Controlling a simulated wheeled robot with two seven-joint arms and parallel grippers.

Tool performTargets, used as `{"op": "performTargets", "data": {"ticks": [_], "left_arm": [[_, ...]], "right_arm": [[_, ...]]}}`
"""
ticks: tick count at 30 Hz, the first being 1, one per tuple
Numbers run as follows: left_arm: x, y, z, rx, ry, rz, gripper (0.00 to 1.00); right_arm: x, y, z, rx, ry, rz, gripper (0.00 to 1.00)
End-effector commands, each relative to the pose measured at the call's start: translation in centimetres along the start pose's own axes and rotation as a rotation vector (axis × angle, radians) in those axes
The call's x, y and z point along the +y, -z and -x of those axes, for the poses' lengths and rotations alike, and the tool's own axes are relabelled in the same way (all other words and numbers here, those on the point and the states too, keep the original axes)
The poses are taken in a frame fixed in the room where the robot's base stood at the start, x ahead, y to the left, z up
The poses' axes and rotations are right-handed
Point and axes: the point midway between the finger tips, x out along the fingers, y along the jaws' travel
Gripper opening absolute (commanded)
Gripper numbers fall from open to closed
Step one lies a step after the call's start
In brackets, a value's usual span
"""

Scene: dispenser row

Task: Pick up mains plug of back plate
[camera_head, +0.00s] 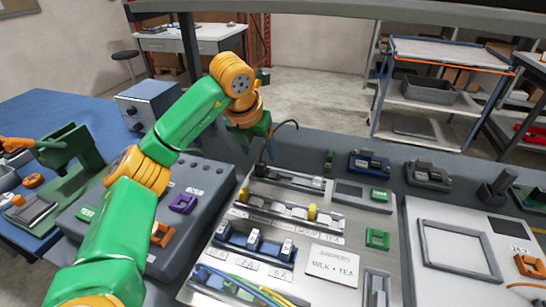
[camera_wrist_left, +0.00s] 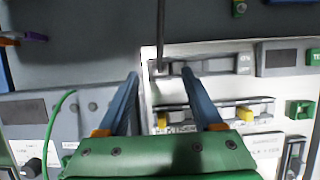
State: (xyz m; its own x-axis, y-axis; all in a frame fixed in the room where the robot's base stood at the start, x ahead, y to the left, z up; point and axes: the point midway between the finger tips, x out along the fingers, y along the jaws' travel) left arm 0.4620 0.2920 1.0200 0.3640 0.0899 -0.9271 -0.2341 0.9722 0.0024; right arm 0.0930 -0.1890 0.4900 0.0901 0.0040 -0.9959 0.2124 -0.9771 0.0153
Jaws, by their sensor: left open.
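A grey strip (camera_head: 290,180) with a switch runs along the back of the pale plate. It also shows in the left wrist view (camera_wrist_left: 215,64). A dark cord (camera_head: 287,124) arches down to the strip's left end; in the left wrist view the cord (camera_wrist_left: 161,30) drops between my fingers. The mains plug at its lower end (camera_wrist_left: 159,69) is small and hard to make out; in the head view my gripper largely hides it. My left gripper (camera_head: 264,158) is open over the strip's left end, its blue-grey fingers (camera_wrist_left: 160,75) on either side of the cord's end. My right gripper is not in view.
In front stand a row with yellow pieces (camera_head: 311,212), blue-based modules (camera_head: 254,244) and loose coloured cables (camera_head: 240,285). A dark grey panel with a purple part (camera_head: 183,203) lies left. A blue module (camera_head: 369,162) and green part (camera_head: 377,238) are at right.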

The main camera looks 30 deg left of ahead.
Motion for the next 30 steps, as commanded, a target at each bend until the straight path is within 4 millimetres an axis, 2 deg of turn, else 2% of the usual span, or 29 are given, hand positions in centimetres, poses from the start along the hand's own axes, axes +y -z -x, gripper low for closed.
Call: {"op": "performTargets", "data": {"ticks": [6, 9, 17, 24, 25, 30], "left_arm": [[-0.2, -0.3, -3.7, 0.006, -0.001, 0.000, 0.68], [-0.2, -0.2, -5.5, 0.004, -0.001, 0.000, 0.68], [-0.2, -0.2, -6.2, 0.000, 0.000, -0.001, 0.68], [-0.2, -0.3, -6.1, 0.000, 0.000, 0.000, 0.03], [-0.2, -0.3, -6.1, 0.000, 0.000, 0.000, 0.00], [-0.2, -0.3, -6.1, -0.001, 0.000, 0.000, 0.00]], "right_arm": [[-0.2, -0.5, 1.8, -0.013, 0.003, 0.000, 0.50], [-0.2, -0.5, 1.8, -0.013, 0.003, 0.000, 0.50], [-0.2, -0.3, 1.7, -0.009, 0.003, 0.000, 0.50], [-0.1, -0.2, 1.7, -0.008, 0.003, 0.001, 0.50], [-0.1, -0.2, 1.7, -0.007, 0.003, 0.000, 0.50], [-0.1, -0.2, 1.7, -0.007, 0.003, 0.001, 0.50]]}}
